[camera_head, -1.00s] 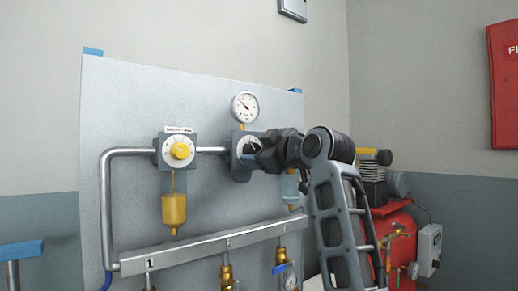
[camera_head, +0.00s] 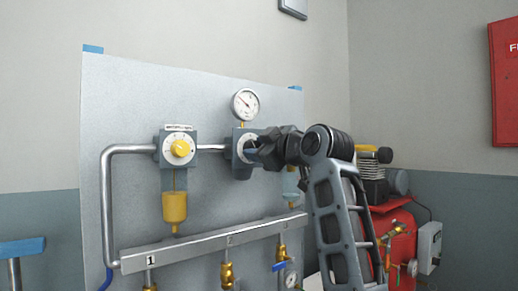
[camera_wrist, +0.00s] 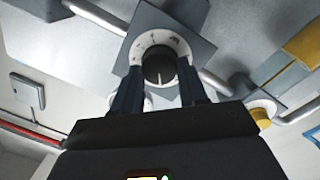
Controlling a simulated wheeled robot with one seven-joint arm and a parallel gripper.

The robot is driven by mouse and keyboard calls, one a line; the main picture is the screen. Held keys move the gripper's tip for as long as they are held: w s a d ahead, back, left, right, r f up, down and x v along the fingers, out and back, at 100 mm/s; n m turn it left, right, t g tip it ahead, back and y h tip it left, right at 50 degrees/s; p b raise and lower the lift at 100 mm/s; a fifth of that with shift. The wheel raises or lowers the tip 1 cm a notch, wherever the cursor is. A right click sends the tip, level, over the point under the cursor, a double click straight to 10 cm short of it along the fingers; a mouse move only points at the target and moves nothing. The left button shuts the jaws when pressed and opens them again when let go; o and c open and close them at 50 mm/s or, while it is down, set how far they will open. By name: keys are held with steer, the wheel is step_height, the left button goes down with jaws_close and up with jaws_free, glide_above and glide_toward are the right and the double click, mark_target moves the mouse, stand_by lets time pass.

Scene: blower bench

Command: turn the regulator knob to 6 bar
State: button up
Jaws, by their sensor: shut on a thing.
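The regulator knob (camera_wrist: 158,68) is dark with a pale line on its face. It sits in a white scale ring (camera_wrist: 157,40) on a grey-blue regulator body (camera_head: 237,172). My gripper (camera_wrist: 159,84) has one finger on each side of the knob and is shut on it. In the head view my gripper (camera_head: 256,150) partly covers the regulator, so the knob is hard to make out there. A round pressure gauge (camera_head: 245,104) stands above the regulator. Its needle shows, but its numbers are too small to read.
A yellow knob (camera_head: 181,148) on a labelled unit is to the left, with a yellow bowl (camera_head: 174,207) below. A metal pipe (camera_head: 128,150) joins the units. A manifold bar (camera_head: 200,243) with brass valves runs beneath. A red compressor (camera_head: 395,240) stands at the right.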

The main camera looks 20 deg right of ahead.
steer(key=m+p, duration=0.3)
steer(key=m, duration=0.1)
steer(key=shift+r+m, duration=0.15)
steer(key=shift+m, duration=0.15)
steer(key=m+p, duration=0.4)
steer(key=m, duration=0.2)
steer(key=shift+d+g, duration=0.15)
steer(key=shift+g, duration=0.25)
steer(key=shift+w+d+m+y+p, duration=0.1)
steer(key=shift+m+y+p, duration=0.25)
steer(key=shift+m, duration=1.75)
steer(key=shift+d+m+y+p, duration=0.1)
steer(key=shift+m+y+p, duration=0.2)
steer(key=shift+m, duration=1.8)
steer(key=o, duration=1.1)
steer(key=shift+c, duration=0.2)
